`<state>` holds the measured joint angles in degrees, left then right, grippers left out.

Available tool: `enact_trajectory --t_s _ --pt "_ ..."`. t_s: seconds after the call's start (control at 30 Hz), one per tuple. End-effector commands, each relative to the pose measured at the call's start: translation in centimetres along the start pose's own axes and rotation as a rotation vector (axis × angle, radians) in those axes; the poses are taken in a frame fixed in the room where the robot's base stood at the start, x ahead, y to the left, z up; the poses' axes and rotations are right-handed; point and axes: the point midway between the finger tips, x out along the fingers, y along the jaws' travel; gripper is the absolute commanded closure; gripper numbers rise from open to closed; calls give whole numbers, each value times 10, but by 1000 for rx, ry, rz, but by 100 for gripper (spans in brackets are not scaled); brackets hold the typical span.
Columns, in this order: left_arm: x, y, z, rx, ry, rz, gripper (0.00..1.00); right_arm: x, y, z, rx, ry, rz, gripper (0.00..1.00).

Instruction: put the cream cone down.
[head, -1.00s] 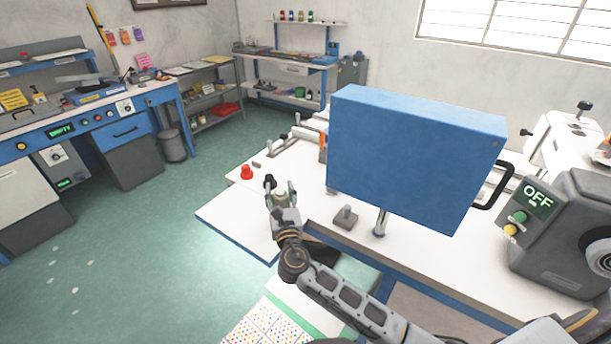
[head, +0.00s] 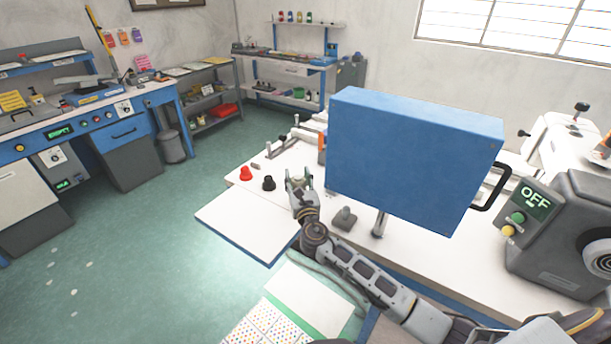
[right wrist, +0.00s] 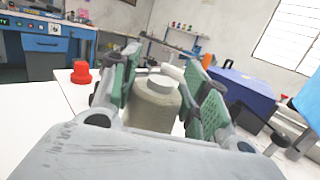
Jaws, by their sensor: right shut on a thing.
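The cream cone (right wrist: 152,105) stands upright between the green-padded fingers of my right gripper (right wrist: 163,80) in the right wrist view. In the head view my right gripper (head: 299,178) is shut on it over the white table (head: 245,222), just right of the black cone. Fingers hide most of the cone there, and I cannot tell whether its base touches the table. My left gripper is not in view.
A red cone (head: 246,174) and a black cone (head: 268,184) stand left of my right gripper. A large blue box (head: 405,160) and a small grey block (head: 344,218) are to its right. The table's front left is clear.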

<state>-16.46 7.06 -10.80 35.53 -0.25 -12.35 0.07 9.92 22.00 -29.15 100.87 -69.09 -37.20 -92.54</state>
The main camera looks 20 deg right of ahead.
Motion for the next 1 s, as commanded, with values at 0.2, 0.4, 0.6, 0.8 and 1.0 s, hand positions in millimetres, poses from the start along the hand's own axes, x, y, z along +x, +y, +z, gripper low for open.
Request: enact_trajectory --t_s 0.2,0.4,0.6,0.8,1.0 --pt "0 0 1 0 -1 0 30 7 -7 0 -1 -2 -1 100" --pt "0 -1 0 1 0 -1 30 25 -26 -2 -3 -2 -2 100" --pt "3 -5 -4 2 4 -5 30 29 -33 -16 0 1 -1 100" --pt "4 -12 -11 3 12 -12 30 29 -33 -19 0 0 -1 100" --pt "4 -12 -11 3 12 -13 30 29 -32 -20 0 -1 -1 100"
